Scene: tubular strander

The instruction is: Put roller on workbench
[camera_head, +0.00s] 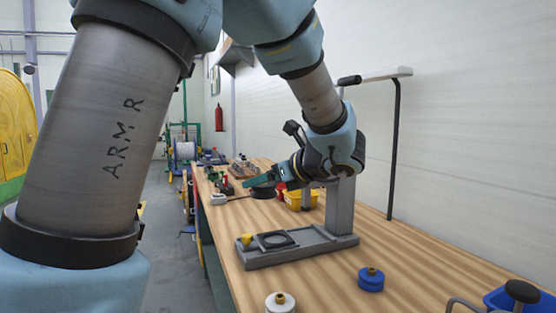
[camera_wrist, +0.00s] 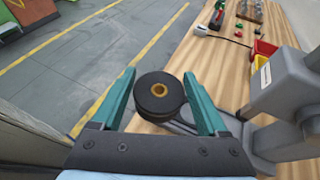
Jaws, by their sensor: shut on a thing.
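The roller (camera_wrist: 160,104) is a thick black disc with a brass-coloured centre, held between the two green fingers of my gripper (camera_wrist: 160,74) in the wrist view. My gripper (camera_head: 252,183) is shut on it. In the head view the roller (camera_head: 263,193) shows as a dark shape under the green finger, above the far half of the workbench. The wooden workbench (camera_head: 325,282) runs along the right wall. In the wrist view the roller overlaps the left edge of the workbench (camera_wrist: 207,58). I cannot tell its height above the top.
A grey stand (camera_head: 300,252) with a flat base and upright post is on the bench near the gripper. A blue roller (camera_head: 371,281) and a white roller (camera_head: 280,303) sit nearer. Bare wood lies around the blue roller.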

